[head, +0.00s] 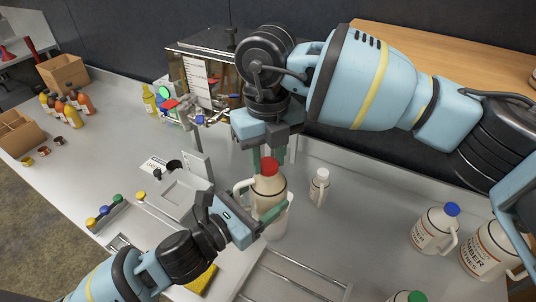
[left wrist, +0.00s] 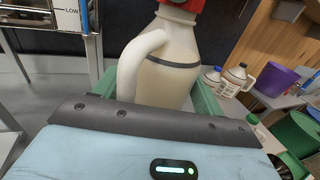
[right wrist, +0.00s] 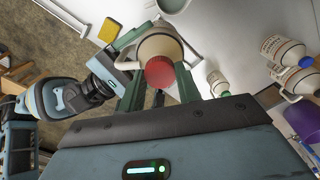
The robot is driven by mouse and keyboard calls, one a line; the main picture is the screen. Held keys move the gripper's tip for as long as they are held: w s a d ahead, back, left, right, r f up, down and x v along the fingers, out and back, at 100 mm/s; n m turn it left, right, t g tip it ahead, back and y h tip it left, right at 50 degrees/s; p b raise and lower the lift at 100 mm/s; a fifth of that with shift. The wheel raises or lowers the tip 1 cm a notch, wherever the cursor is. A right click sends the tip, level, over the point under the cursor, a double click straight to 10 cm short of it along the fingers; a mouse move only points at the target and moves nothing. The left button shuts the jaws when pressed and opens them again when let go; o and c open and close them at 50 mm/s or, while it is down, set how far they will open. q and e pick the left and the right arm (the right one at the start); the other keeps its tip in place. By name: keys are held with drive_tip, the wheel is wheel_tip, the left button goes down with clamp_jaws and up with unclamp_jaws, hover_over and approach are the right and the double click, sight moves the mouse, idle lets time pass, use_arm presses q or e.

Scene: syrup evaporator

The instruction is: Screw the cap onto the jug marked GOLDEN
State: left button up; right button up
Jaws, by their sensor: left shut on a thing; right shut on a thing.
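A cream jug (head: 265,192) with a side handle stands upright at mid-picture in the head view, and its label is not readable. My left gripper (head: 264,213) is shut around the jug's body, one green finger on each side in the left wrist view (left wrist: 157,92). A red cap (head: 267,166) sits at the jug's mouth; it also shows in the right wrist view (right wrist: 160,72). My right gripper (head: 269,156) comes from above, its green fingers on either side of the red cap. Whether the cap is threaded cannot be seen.
A small white bottle (head: 319,187) stands right of the jug. A blue-capped jug (head: 433,231) and an AMBER jug (head: 487,252) stand farther right. The evaporator (head: 195,75) is behind. A metal rack (head: 290,275) lies in front. Counter between bottle and blue-capped jug is clear.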

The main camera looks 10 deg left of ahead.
drive_tip(key=m, duration=1.2)
drive_tip(key=shift+m, duration=0.3)
drive_tip(key=m, duration=0.4)
drive_tip(key=shift+d+m, duration=0.1)
drive_tip(key=shift+m, duration=0.2)
drive_tip(key=m, duration=0.6)
drive_tip(key=o, duration=0.9)
drive_tip(key=shift+o, duration=0.2)
drive_tip(key=shift+r, duration=2.25)
